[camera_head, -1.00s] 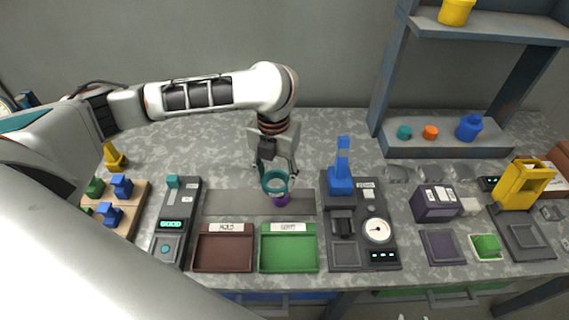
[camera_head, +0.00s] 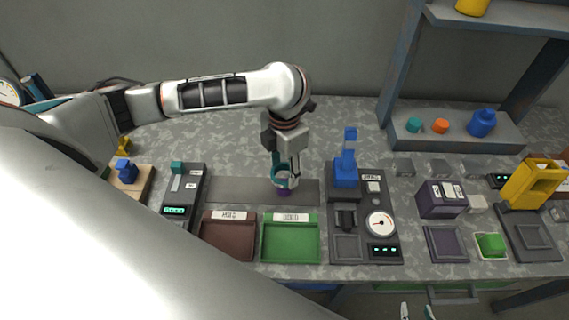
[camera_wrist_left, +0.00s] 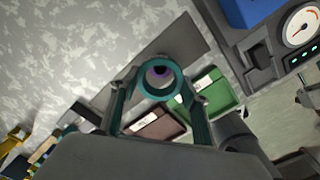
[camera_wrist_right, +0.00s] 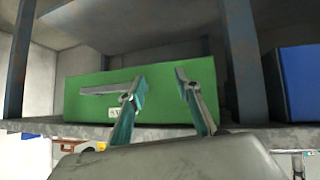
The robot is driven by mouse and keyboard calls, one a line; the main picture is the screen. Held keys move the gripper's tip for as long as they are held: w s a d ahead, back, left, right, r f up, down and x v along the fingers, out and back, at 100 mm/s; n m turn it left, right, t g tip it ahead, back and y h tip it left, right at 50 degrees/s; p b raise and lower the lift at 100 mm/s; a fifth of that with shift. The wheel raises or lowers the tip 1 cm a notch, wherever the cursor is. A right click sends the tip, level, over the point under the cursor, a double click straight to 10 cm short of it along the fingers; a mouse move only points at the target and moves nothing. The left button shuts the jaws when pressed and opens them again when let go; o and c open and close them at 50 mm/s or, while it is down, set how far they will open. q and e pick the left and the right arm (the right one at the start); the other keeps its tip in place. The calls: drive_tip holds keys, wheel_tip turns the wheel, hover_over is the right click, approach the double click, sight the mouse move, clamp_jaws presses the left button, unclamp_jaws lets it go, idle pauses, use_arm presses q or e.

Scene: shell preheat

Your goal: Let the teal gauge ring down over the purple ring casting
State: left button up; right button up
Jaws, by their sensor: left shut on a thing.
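My left gripper (camera_head: 285,172) points down over the bench and is shut on the teal gauge ring (camera_head: 279,173). In the left wrist view the ring (camera_wrist_left: 160,84) sits between the two fingertips. The purple ring casting (camera_head: 284,190) stands on the grey strip, just below the ring. Through the ring's hole a bit of the casting (camera_wrist_left: 159,72) shows off-centre, toward the hole's upper edge. I cannot tell whether the two touch. My right gripper (camera_wrist_right: 160,78) is open and empty, low in front of the bench.
A brown tray (camera_head: 227,256) and a green tray (camera_head: 290,259) lie in front of the strip. A blue-topped dial station (camera_head: 347,178) stands to the right, a slim dark panel (camera_head: 183,190) to the left. A green bin (camera_wrist_right: 110,93) faces my right gripper.

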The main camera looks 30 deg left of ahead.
sight(285, 183)
use_arm(q)
drive_tip(key=shift+f+b, duration=0.4)
drive_tip(key=shift+f, duration=2.8)
drive_tip(key=shift+p, duration=0.45)
drive_tip(key=o, duration=1.2)
drive_tip(key=shift+o, duration=0.2)
wheel_tip(285, 183, up, 12)
